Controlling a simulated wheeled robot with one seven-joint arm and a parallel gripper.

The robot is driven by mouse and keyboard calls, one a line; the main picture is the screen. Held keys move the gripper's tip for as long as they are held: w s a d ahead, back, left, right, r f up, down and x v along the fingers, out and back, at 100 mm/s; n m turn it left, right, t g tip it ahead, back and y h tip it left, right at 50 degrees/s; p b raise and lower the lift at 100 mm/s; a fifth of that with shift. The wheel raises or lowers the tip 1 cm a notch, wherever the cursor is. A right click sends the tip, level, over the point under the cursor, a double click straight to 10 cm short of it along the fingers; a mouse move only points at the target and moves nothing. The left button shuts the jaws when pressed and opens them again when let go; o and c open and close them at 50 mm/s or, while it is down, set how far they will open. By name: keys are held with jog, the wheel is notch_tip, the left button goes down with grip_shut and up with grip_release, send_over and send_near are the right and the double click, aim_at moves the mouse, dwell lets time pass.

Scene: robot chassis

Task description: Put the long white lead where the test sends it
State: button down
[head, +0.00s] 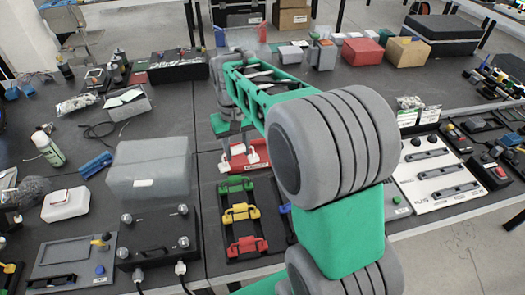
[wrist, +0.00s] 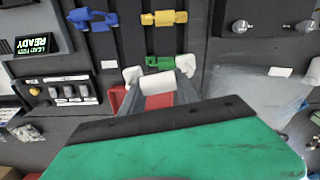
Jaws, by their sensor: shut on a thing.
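The white lead (wrist: 157,83) is between the fingers of my gripper (wrist: 157,92) in the wrist view. The gripper is shut on its middle, and white end pieces stick out on both sides. A red holder (wrist: 119,98) shows just below and beside it; I cannot tell whether the lead is clear of it. In the head view the white lead (head: 252,155) shows at the red holder (head: 236,164), and my arm hides much of the gripper. The lead tester's screen (wrist: 36,44) reads "LEAD TEST READY".
Green (head: 236,185), yellow (head: 241,212) and red (head: 246,245) leads lie in a black rack left of my arm. A blue lead (wrist: 92,18) lies beside them. A white panel (head: 440,175) with black slotted fittings is at right. A grey translucent box (head: 150,168) stands at left.

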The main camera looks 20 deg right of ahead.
jog(key=w+d+f+m+p, duration=0.15)
jog(key=w+d+f, duration=0.25)
jog(key=w+d, duration=0.5)
jog(key=shift+m, duration=0.25)
jog(key=shift+w+d+f+b, duration=0.25)
jog(key=shift+w+d+f, duration=0.3)
jog(key=shift+w+f, duration=1.1)
jog(key=shift+w+d+f+b, duration=0.25)
jog(key=shift+w+d+f, duration=0.5)
jog(key=shift+f, duration=1.45)
jog(key=shift+w+d+f+b, duration=0.3)
jog(key=shift+w+f, duration=1.2)
jog(key=shift+f, duration=0.45)
jog(key=c, duration=0.8)
grip_release()
jog(key=shift+r, duration=0.15)
notch_tip(320, 180, up, 8)
jog(key=shift+f+b, duration=0.2)
jog(key=shift+b, duration=0.45)
